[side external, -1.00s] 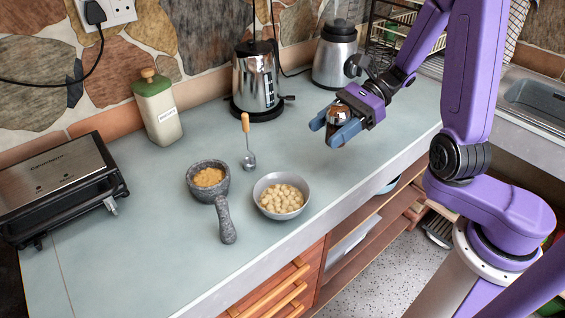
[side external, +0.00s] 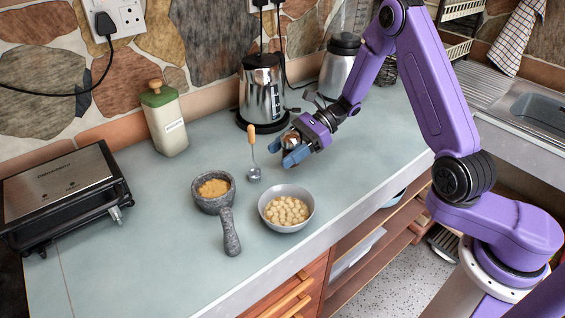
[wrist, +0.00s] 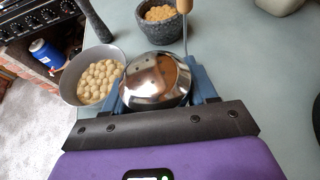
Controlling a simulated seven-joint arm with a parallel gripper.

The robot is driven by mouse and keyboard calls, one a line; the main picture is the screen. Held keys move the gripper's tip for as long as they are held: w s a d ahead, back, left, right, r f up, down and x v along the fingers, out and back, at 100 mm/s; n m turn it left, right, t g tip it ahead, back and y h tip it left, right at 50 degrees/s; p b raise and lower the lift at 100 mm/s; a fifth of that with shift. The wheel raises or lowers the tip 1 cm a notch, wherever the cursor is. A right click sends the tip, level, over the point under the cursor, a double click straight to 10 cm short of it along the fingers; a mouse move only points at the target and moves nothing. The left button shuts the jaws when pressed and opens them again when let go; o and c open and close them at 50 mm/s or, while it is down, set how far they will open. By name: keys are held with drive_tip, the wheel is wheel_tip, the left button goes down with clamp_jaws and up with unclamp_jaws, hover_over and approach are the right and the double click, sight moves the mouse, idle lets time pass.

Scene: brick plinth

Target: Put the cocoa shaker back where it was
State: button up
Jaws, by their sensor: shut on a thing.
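The cocoa shaker (side external: 291,140) has a shiny rounded metal top and sits between the blue fingers of my gripper (side external: 286,151). My gripper is shut on it, over the counter to the right of the wooden-handled spoon and behind the bowl of pale round pieces. In the wrist view the shaker's domed top (wrist: 156,79) fills the space between the fingers (wrist: 160,88). Its lower body is mostly hidden by the fingers, and I cannot tell whether its base touches the counter.
The pale bowl (side external: 266,216), a stone mortar (side external: 204,205) with its pestle (side external: 230,232), and an upright spoon (side external: 254,172) stand near my gripper. A grill (side external: 70,195) is at left. The counter's front edge (side external: 350,205) is close.

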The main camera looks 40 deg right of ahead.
drive_tip(key=shift+w+a+f, duration=0.1)
drive_tip(key=shift+w+f, duration=0.2)
drive_tip(key=shift+f, duration=0.1)
drive_tip(key=shift+w+f, duration=0.15)
drive_tip(key=shift+f, duration=1.5)
drive_tip(key=shift+f, duration=0.2)
drive_tip(key=o, duration=1.1)
drive_tip(key=shift+r, duration=0.15)
drive_tip(key=shift+r, duration=0.15)
drive_tip(key=v, duration=1.2)
